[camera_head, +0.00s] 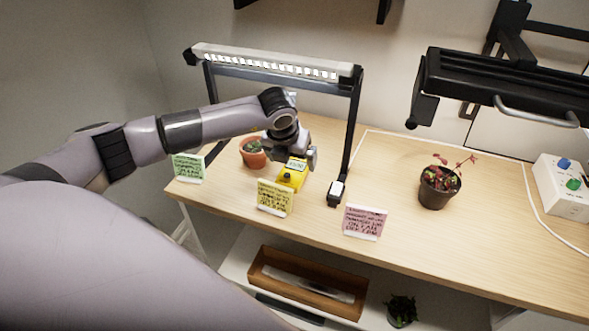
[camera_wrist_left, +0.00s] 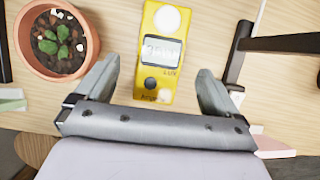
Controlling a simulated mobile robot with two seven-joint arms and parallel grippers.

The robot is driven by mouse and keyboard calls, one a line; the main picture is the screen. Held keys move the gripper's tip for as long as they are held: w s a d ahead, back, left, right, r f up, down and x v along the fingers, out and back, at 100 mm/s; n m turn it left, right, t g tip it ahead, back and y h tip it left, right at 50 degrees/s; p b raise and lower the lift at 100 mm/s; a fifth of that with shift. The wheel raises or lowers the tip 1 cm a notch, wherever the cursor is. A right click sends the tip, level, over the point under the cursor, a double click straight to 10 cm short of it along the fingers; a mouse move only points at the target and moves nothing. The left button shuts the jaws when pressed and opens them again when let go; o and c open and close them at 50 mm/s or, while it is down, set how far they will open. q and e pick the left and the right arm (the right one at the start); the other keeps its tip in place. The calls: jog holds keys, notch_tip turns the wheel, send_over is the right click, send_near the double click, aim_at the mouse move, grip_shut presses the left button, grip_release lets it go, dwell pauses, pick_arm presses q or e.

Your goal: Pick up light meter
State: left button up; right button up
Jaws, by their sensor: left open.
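The light meter (camera_head: 292,179) is a yellow box with a small display and a dark knob. It lies on the wooden table under the lamp bar, partly hidden by my gripper in the head view. In the left wrist view the light meter (camera_wrist_left: 158,80) lies face up beyond and between my fingers, with bare table showing on both sides of it. My left gripper (camera_wrist_left: 155,90) is open and apart from the meter in that view; in the head view the gripper (camera_head: 305,160) is just above and beside it. My right gripper is not in view.
A terracotta pot (camera_head: 253,157) with a plant stands left of the meter. The lamp's black post (camera_head: 350,130) stands to its right. A yellow card (camera_head: 274,198) stands in front, a pink card (camera_head: 364,222) further right. A dark pot (camera_head: 437,190) stands beyond clear table.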

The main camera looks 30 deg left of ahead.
aim_at(295, 167)
pick_arm(q)
jog(key=shift+x, duration=1.85)
jog(key=c, duration=1.2)
jog(key=shift+c, duration=0.7)
jog(key=shift+r, duration=0.1)
